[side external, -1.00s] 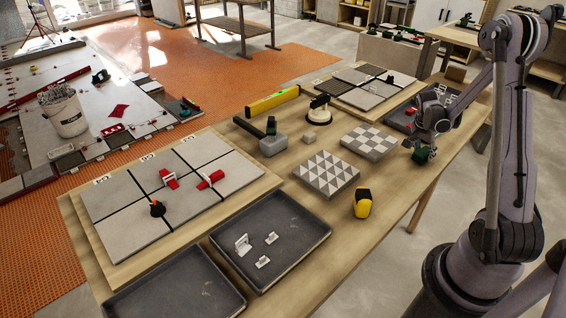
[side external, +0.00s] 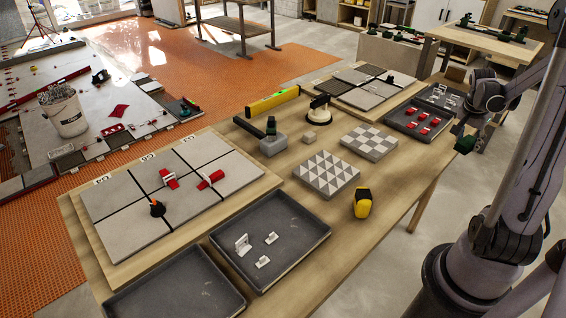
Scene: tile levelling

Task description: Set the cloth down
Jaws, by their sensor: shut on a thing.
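My gripper (side external: 468,132) is at the right edge of the workbench, beyond the checkered tile and near the dark trays. It is shut on a small dark green bundle, which I take to be the cloth (side external: 465,144). The cloth is small and partly covered by the fingers. It shows at the bench's edge, and I cannot tell whether it touches the wood.
A checkered tile (side external: 369,142), a triangle-patterned tile (side external: 326,176) and a yellow-black tool (side external: 362,203) lie on the workbench (side external: 400,195). A tray with red clips (side external: 416,128) stands behind. Bare wood lies right of the checkered tile.

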